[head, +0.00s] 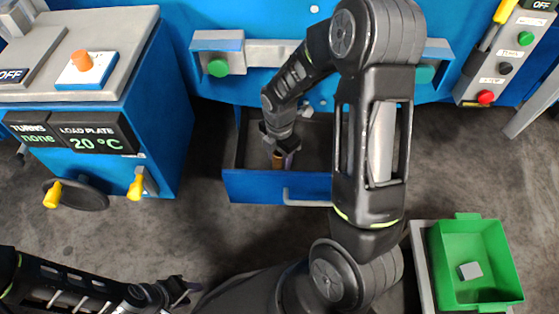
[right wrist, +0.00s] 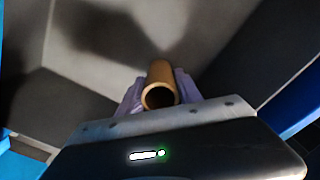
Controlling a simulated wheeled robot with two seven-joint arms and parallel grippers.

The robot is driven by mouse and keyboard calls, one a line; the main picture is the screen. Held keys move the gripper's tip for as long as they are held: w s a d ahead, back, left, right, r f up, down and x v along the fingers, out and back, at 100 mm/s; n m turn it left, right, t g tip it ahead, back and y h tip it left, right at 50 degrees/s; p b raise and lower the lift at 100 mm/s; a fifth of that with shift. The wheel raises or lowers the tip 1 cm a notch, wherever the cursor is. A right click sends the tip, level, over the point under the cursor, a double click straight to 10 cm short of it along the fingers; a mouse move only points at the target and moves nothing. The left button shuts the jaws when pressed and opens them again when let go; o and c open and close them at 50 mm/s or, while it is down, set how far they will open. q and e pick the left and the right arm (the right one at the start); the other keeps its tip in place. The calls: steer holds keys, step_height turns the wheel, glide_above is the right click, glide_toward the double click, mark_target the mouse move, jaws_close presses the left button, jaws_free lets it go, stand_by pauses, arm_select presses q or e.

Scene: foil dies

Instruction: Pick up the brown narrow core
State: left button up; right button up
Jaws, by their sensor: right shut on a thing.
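The brown narrow core (right wrist: 161,84) is a small hollow tube held between the pale purple fingers of my right gripper (right wrist: 158,92) in the right wrist view. Its open end faces the camera. In the head view the core (head: 277,160) shows as a small brown piece at my right gripper (head: 285,158), inside the open blue drawer (head: 262,187). I cannot tell whether the core touches the drawer floor. My left gripper (head: 185,291) is at the bottom left, away from the drawer; its fingers look spread, with nothing between them.
The blue machine (head: 270,20) stands behind the drawer, with green buttons. A blue cabinet (head: 150,120) with a display reading 20 °C is at the left. A green bin (head: 437,262) holding a grey block (head: 470,271) is at the lower right. Dark floor lies between.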

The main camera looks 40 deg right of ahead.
step_height(320, 180, up, 10)
steer(key=p, duration=0.2)
steer(key=shift+p, duration=0.3)
stand_by(0.7)
